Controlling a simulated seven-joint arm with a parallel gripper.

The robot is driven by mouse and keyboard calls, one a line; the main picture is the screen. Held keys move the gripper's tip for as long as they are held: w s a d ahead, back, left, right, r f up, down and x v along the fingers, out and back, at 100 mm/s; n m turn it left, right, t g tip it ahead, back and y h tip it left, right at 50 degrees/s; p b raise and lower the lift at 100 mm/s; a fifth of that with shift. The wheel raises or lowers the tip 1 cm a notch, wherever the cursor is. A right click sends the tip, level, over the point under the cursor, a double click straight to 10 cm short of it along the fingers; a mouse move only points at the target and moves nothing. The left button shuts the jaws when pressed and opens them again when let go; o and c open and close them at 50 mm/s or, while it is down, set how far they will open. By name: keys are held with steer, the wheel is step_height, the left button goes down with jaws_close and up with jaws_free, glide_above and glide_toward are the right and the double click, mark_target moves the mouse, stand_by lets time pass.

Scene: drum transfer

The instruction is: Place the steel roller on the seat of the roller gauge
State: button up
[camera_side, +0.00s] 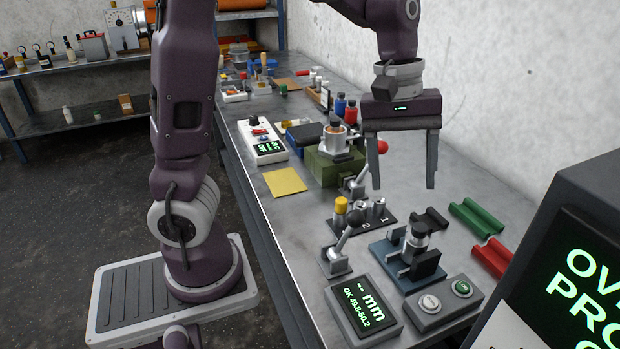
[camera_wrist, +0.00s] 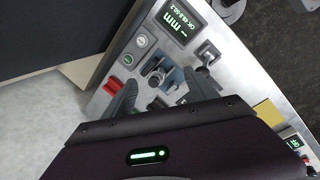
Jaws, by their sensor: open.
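The roller gauge (camera_side: 408,262) is a blue block with a black jaw on the bench's near part. It also shows in the wrist view (camera_wrist: 160,75). A small upright steel cylinder shape (camera_side: 419,240) shows at the gauge; I cannot tell whether it is the roller or part of the gauge. Other short steel pieces (camera_side: 377,208) stand on a dark plate marked 1 and 2 (camera_side: 370,226), beside a yellow-topped piece (camera_side: 341,206). My gripper (camera_side: 403,186) is open and empty, high above the bench over the plate and gauge. It also shows in the wrist view (camera_wrist: 160,80).
A mm readout (camera_side: 363,308) showing dashes and a two-button box (camera_side: 445,302) stand in front of the gauge. Green (camera_side: 476,217) and red (camera_side: 493,256) troughs lie at right, a black trough (camera_side: 430,218) behind the gauge. A green block fixture (camera_side: 334,165) stands further back.

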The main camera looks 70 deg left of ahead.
steer(key=s+r+m+t+y, duration=0.2)
steer(key=s+m, duration=0.8)
steer(key=s, duration=0.8)
steer(key=r+t, duration=0.1)
steer(key=t, duration=0.1)
steer(key=shift+a+m+t, duration=0.2)
steer(key=shift+m+t, duration=0.1)
steer(key=shift+m, duration=0.1)
steer(key=shift+c, duration=0.2)
